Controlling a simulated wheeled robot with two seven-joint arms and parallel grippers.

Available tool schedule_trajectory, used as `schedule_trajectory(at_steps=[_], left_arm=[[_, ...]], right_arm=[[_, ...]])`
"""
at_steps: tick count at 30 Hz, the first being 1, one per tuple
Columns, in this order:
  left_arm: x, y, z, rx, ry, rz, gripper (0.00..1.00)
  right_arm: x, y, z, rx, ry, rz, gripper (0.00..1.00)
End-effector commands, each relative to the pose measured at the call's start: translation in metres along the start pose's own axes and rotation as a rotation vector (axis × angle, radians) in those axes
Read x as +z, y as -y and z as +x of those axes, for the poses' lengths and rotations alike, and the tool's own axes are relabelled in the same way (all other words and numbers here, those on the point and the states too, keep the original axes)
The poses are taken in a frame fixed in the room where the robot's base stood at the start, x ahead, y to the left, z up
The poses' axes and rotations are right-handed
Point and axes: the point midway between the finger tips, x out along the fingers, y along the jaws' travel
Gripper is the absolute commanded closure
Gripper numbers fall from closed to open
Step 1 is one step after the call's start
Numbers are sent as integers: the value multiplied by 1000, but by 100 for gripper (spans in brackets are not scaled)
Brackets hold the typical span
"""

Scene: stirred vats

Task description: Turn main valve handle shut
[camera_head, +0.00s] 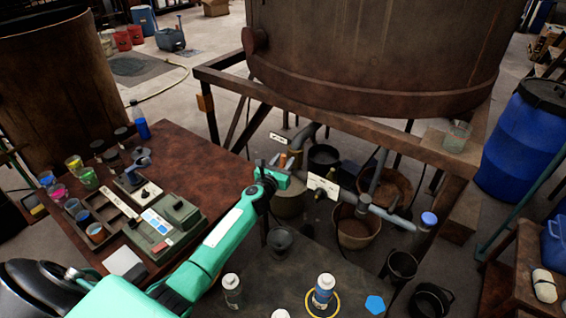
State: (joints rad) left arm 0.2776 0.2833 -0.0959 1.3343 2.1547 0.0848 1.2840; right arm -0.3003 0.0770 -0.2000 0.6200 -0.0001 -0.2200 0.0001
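My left arm comes in from the lower left, and its gripper (276,177) is at the pipework below the large vat (370,50). The fingers are small and dark here, so I cannot tell whether they are open or touch anything. A grey pipe (377,208) runs right from behind a white label plate (323,186). A second small label (279,138) is on the pipework above the gripper. I cannot clearly make out which part is the main valve handle; the gripper and plate may cover it. My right gripper is not in view.
A wooden frame (330,116) carries the vat above the pipes. Several buckets, one a brown bucket (357,228), stand beneath. The reddish table (190,165) at left holds jars and boxes. A dark table (262,285) in front holds bottles. A blue barrel (520,145) stands at right.

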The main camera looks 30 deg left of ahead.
Motion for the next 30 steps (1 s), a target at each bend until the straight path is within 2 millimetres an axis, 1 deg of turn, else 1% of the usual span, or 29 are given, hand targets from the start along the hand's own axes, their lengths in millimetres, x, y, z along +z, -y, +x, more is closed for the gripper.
schedule_trajectory(at_steps=[1, 5, 12, 17, 23, 30], left_arm=[[0, 0, 0, 0, 0, 0, 74], [0, 0, 0, 0, 0, 0, 99], [0, 0, 0, 0, 2, 8, 100], [-2, 2, -1, 0, 10, 49, 100], [-4, 5, -1, -1, 33, 165, 100], [-7, 10, -2, -1, 76, 378, 100]], right_arm=[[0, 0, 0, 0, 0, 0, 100], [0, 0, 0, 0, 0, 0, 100], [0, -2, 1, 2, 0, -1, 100], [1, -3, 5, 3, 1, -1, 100], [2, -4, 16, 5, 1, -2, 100], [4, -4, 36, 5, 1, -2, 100]])
